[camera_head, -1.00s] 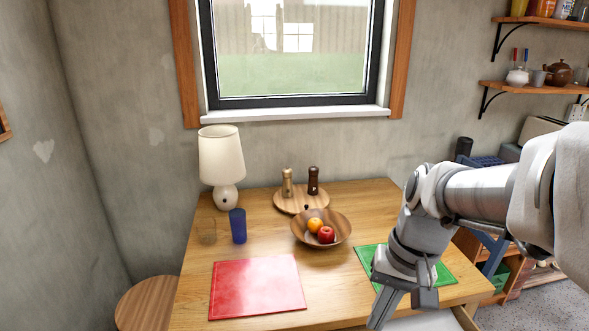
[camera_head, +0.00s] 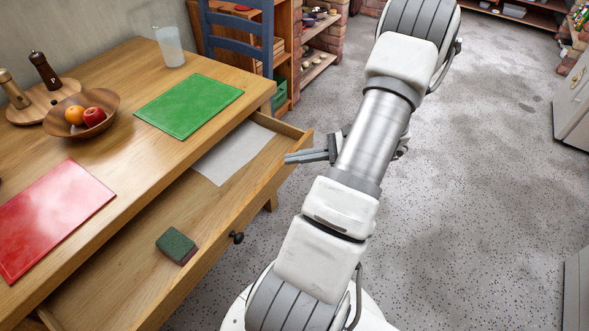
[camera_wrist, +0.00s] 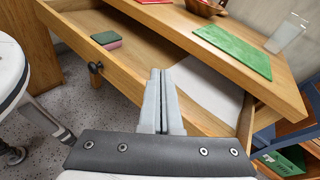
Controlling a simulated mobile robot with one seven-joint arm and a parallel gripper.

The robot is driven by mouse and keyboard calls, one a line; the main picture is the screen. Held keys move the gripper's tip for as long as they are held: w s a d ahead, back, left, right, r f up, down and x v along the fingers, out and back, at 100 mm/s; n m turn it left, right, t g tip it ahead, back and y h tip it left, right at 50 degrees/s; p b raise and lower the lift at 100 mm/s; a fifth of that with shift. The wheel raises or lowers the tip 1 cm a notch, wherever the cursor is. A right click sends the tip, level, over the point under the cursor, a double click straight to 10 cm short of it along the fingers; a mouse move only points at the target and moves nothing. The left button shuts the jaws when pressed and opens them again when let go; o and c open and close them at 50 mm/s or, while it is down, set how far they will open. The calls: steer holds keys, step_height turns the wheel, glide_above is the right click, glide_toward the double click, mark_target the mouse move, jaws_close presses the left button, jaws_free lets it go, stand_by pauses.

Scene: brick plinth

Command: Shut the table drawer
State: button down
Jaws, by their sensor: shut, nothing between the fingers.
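The wooden table (camera_head: 130,111) stands at the left in the head view, with its drawer (camera_head: 137,268) pulled out. A dark round knob (camera_head: 237,237) is on the drawer front, and it also shows in the wrist view (camera_wrist: 95,67). Inside the drawer lie a green and pink sponge (camera_head: 176,245) and a white sheet (camera_head: 232,152). My gripper (camera_head: 289,158) is shut and empty, near the outer side of the drawer front towards its far end. In the wrist view its fingers (camera_wrist: 160,75) point at the drawer; I cannot tell whether they touch it.
On the tabletop are a green mat (camera_head: 189,105), a red mat (camera_head: 52,217), a wooden bowl of fruit (camera_head: 112,103) and a glass (camera_head: 170,46). A blue chair (camera_head: 238,42) stands beyond the table.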

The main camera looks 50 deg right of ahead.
steer(key=s+d+f+m+t+h+b, duration=0.3)
steer(key=s+d+f+m+t+h, duration=0.3)
steer(key=s+d+f+m+h, duration=0.35)
steer(key=w+a+f+y+b, duration=0.1)
steer(key=w+a+y+b, duration=0.1)
steer(key=w, duration=1.1)
steer(key=shift+w+a+n+b, duration=0.25)
steer(key=shift+a+n+b, duration=0.1)
steer(key=shift+b, duration=0.15)
glide_above(248, 151)
steer(key=shift+w+p, duration=0.15)
steer(key=shift+p, duration=0.15)
